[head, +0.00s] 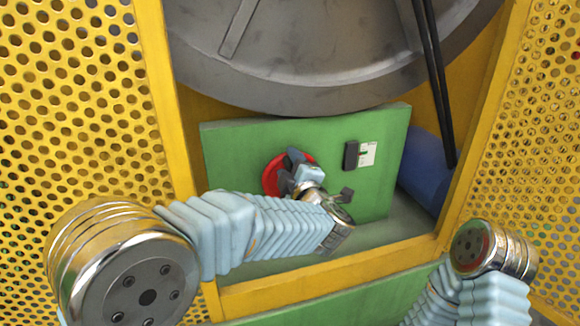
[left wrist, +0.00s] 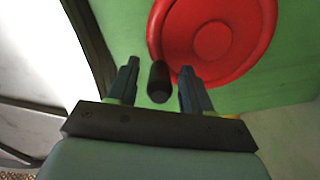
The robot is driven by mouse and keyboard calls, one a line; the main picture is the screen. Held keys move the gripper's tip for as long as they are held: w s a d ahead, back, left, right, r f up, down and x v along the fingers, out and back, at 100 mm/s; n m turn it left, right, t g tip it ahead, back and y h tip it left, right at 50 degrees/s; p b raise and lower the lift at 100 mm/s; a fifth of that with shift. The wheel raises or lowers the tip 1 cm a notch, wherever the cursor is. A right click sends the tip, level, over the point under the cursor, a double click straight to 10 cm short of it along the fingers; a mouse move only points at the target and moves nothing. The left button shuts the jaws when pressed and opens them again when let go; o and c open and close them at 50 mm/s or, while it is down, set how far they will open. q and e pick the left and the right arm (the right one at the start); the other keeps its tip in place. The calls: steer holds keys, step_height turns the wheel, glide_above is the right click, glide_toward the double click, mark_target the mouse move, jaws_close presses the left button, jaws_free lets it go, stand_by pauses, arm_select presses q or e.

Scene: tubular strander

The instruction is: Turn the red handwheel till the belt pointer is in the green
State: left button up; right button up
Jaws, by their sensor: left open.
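The red handwheel (head: 271,177) is mounted on a green panel inside the yellow frame. My left gripper (head: 292,160) is in front of it and hides part of it. In the left wrist view the handwheel (left wrist: 215,38) is at the upper right, and its dark handle (left wrist: 158,80) sticks out between the two fingers of my left gripper (left wrist: 155,80). The fingers are open, with a gap on either side of the handle. A white scale plate (head: 368,154) with a dark block beside it is on the panel, right of the wheel; its pointer is too small to read. My right gripper is out of view.
A large grey wheel (head: 300,45) hangs above the green panel (head: 235,145). Black belts (head: 434,80) run down at the right, near a blue rounded body (head: 424,165). Perforated yellow guards (head: 75,100) stand at both sides of the opening, with a yellow sill (head: 330,268) below.

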arm_select(q)
steer(key=p+v, duration=0.1)
steer(key=v, duration=1.2)
steer(key=shift+s, duration=0.35)
steer(key=shift+d, duration=0.15)
